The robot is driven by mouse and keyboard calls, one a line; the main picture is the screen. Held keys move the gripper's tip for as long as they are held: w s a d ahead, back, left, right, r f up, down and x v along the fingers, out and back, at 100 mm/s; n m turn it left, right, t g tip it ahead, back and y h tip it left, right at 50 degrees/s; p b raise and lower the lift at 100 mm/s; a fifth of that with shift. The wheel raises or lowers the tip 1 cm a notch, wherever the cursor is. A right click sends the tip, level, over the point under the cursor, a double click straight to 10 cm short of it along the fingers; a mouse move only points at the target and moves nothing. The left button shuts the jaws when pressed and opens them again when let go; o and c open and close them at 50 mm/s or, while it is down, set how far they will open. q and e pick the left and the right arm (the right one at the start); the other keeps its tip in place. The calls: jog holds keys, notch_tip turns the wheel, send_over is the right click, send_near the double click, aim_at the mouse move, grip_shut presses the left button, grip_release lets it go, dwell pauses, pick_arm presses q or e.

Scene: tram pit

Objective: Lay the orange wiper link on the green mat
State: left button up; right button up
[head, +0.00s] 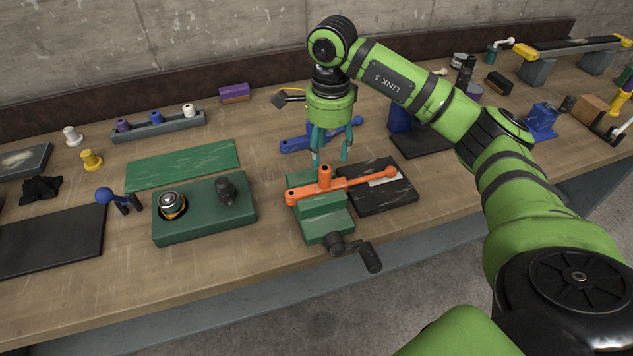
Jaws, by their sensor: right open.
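The orange wiper link (356,182) lies across the top of a green vise (326,222) near the bench's front edge. It is a bar with an upright stub near its left part. My right gripper (331,165) points down just above and behind the link, its two fingers apart and nothing seen between them. I cannot tell whether the fingertips touch the link. The green mat (183,164) lies flat and bare on the bench, to the left of the vise. My left gripper is not in view.
A green block (205,226) with a round can and a dark knob stands in front of the mat. A blue link (296,144) lies behind my gripper. A black plate (385,192) is right of the vise. A grey rack (158,131) with spools stands behind the mat.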

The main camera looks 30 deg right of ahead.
aim_at(326, 168)
jog(key=shift+s+d+f, duration=0.1)
jog(key=shift+d+f, duration=0.05)
jog(key=shift+f, duration=0.1)
jog(key=shift+f+p, duration=0.4)
jog(key=shift+p, duration=0.05)
jog(key=f, duration=0.1)
jog(key=f+p, duration=0.1)
jog(key=f, duration=0.1)
jog(key=f+p, duration=0.1)
jog(key=shift+a+f, duration=0.3)
jog(key=shift+f+p, duration=0.3)
jog(key=shift+f, duration=0.15)
jog(key=shift+w, duration=0.2)
grip_shut()
